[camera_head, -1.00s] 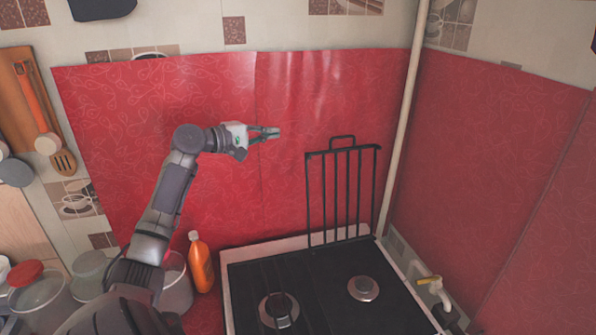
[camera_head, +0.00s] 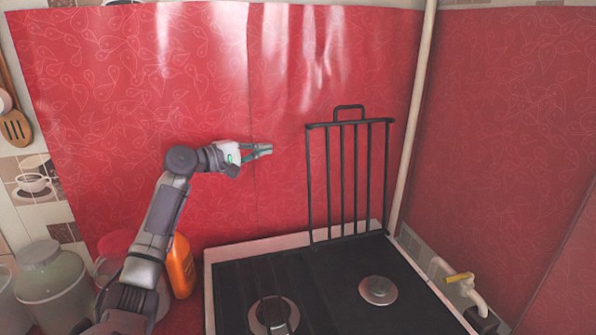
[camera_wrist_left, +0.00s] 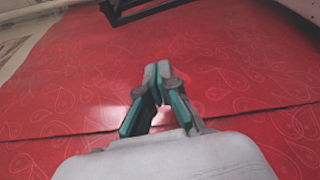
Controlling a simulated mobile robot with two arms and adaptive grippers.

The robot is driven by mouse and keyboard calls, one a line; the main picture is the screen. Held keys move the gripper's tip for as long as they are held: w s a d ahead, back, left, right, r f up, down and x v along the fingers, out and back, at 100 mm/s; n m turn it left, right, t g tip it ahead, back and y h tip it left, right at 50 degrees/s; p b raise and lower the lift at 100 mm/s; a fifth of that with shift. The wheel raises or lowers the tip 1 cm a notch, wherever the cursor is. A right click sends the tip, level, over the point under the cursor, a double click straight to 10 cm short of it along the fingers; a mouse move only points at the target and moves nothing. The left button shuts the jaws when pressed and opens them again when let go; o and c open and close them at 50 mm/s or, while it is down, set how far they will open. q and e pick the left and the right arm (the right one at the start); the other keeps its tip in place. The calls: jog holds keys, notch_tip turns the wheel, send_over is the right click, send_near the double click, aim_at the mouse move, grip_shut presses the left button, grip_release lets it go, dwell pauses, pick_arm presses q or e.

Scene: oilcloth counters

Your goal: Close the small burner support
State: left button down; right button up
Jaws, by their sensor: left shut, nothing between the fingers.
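The small burner support (camera_head: 342,180) is a black barred grate with a handle loop on top. It stands upright at the back of the stove (camera_head: 300,285), in front of the red wall. My left gripper (camera_head: 268,150) is shut and empty, left of the grate's upper part and apart from it, with its tip pointing right. In the left wrist view the fingers (camera_wrist_left: 157,72) meet at the tips, and a black bar of the grate (camera_wrist_left: 140,10) shows at the top edge. My right gripper does not show in either view.
Two round burners show on the stove, one (camera_head: 378,290) below the grate. A yellow-handled gas valve (camera_head: 459,278) is at the right. An orange bottle (camera_head: 181,268) and jars (camera_head: 50,280) stand left of the stove. A pale pipe (camera_head: 412,120) runs up behind the grate's right side.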

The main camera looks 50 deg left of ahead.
pick_arm(q)
jog(key=w+p, duration=0.1)
jog(key=w, duration=0.2)
jog(key=w+d+p, duration=0.1)
jog(key=w, duration=0.2)
jog(key=w+f+p, duration=0.1)
jog(key=w, duration=0.3)
jog(key=shift+d, duration=0.25)
jog(key=s+d+p, duration=0.2)
jog(key=d, duration=0.1)
jog(key=shift+d+r, duration=0.2)
jog(key=shift+d, duration=0.05)
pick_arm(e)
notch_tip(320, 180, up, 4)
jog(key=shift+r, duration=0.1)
pick_arm(q)
jog(key=shift+d, duration=0.15)
